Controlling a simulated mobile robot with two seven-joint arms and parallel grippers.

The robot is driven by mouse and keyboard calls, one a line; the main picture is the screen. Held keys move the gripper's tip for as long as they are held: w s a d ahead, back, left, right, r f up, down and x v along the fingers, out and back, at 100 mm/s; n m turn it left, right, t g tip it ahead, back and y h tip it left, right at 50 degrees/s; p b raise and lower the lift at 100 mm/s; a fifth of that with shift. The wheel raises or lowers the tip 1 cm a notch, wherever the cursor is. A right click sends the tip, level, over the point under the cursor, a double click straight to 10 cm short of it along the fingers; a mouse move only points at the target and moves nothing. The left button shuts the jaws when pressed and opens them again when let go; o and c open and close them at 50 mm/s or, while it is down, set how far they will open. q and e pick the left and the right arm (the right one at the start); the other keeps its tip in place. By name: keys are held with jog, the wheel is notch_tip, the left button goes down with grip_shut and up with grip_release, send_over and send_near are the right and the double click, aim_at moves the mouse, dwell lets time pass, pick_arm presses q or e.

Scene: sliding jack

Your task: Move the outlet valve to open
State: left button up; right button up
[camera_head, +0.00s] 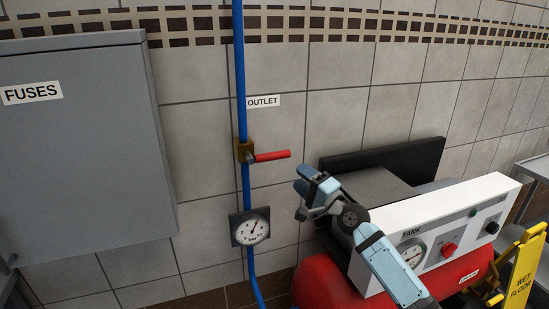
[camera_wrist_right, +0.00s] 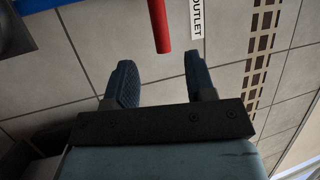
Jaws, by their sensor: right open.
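The outlet valve has a red handle (camera_head: 272,156) that points to the right, roughly level, from a brass body (camera_head: 245,151) on the vertical blue pipe (camera_head: 240,75). The OUTLET label (camera_head: 263,101) is on the wall above it. My right gripper (camera_head: 302,199) is below and right of the handle, apart from it. In the right wrist view, my right gripper (camera_wrist_right: 162,75) is open and empty, with the red handle (camera_wrist_right: 159,27) ahead of its fingertips. The label (camera_wrist_right: 197,18) shows beside the handle there. My left gripper is not in view.
A round gauge (camera_head: 249,228) sits on the pipe below the valve. A grey FUSES cabinet (camera_head: 80,150) is on the left. A red tank (camera_head: 325,283) with a white TANK panel (camera_head: 440,238) stands lower right, near a yellow wet floor sign (camera_head: 522,273).

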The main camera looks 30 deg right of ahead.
aim_at(277, 158)
jog(key=p+x, duration=0.1)
jog(key=x, duration=0.9)
jog(key=shift+w+r+p, duration=0.1)
jog(key=shift+w+p, duration=0.2)
jog(key=shift+w, duration=0.25)
grip_shut()
